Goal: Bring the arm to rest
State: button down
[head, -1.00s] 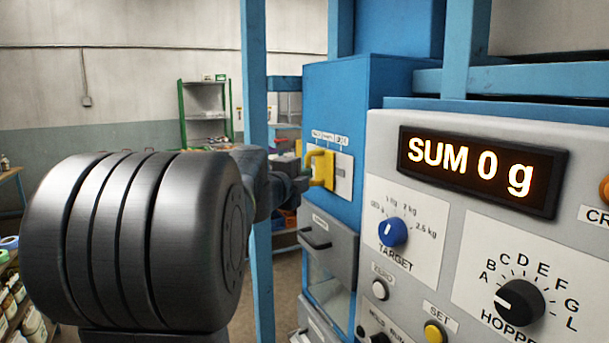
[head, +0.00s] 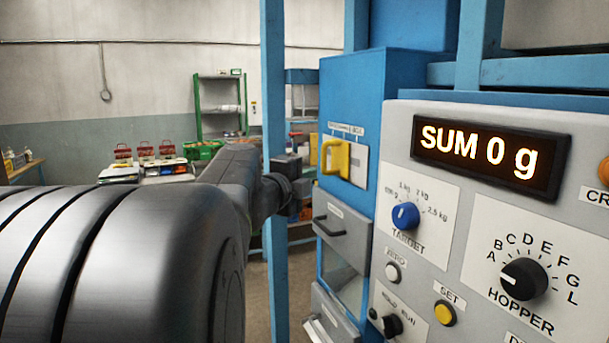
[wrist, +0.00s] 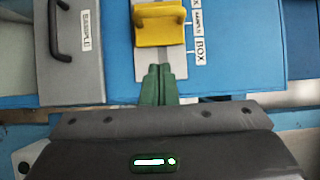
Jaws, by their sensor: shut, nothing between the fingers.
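My gripper (wrist: 158,86) shows in the wrist view as two green fingers pressed together, with nothing between them. Its tips lie in front of a grey plate with a yellow handle (wrist: 160,24) on the blue cabinet; I cannot tell the gap to it. In the head view my dark arm (head: 235,175) reaches from the lower left toward the blue post. The yellow handle (head: 336,158) shows there clear of the arm. The fingers are not visible in the head view.
The control panel (head: 500,130) fills the right side; its display reads "SUM 0 g". A blue post (head: 273,90) stands close to my arm. A grey drawer (head: 342,234) is below the yellow handle. A green shelf (head: 220,105) and table (head: 150,170) stand behind.

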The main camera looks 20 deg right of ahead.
jog(key=shift+v, duration=0.85)
jog(key=shift+w+f, duration=0.1)
jog(key=shift+w, duration=0.05)
